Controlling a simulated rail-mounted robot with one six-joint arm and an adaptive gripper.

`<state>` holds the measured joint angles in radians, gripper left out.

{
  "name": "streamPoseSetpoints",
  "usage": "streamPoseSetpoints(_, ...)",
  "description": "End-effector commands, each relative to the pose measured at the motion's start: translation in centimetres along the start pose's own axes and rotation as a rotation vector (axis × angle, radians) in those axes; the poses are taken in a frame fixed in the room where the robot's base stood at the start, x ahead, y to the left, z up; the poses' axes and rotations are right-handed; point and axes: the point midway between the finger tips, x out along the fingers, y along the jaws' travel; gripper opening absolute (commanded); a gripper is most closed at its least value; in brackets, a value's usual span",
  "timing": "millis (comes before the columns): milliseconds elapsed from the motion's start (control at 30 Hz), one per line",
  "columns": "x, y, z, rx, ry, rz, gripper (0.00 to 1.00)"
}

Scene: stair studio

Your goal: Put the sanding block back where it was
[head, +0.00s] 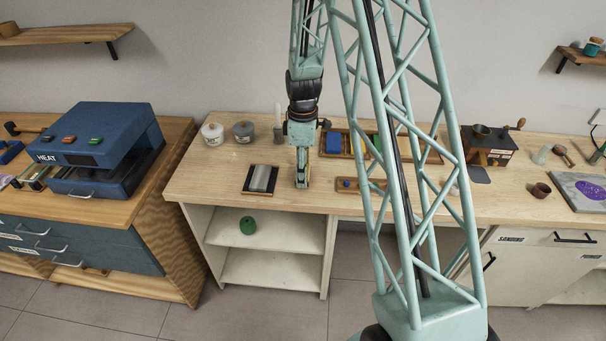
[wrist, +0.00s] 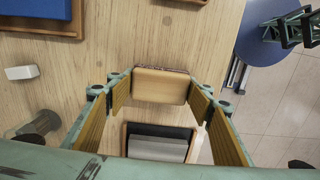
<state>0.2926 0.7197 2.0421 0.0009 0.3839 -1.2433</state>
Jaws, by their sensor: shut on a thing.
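The sanding block (wrist: 160,86), a tan wooden block with a thin darker layer along its far edge, sits between the two fingers of my gripper (wrist: 158,90) in the wrist view. The fingers touch it at both ends. In the head view my gripper (head: 302,182) points down close over the workbench, just right of a dark wood-edged tray with grey strips (head: 261,179); the block is hard to make out there. That tray (wrist: 158,149) also shows below the block in the wrist view. I cannot tell whether the block touches the bench.
A tray of coloured blocks (head: 333,143) stands behind my gripper, and a small wooden holder (head: 346,185) lies to its right. Two lidded jars (head: 213,133) stand at the back left. The blue heat press (head: 95,150) is on the left bench. Bare bench (head: 215,180) lies left of the dark tray.

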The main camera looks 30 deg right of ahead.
Motion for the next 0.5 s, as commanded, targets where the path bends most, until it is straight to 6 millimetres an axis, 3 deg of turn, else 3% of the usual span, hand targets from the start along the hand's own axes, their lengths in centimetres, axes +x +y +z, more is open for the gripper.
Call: streamPoseSetpoints(500, 0.93, 0.02, -0.01, 0.0, 0.0, 0.001, 0.38)
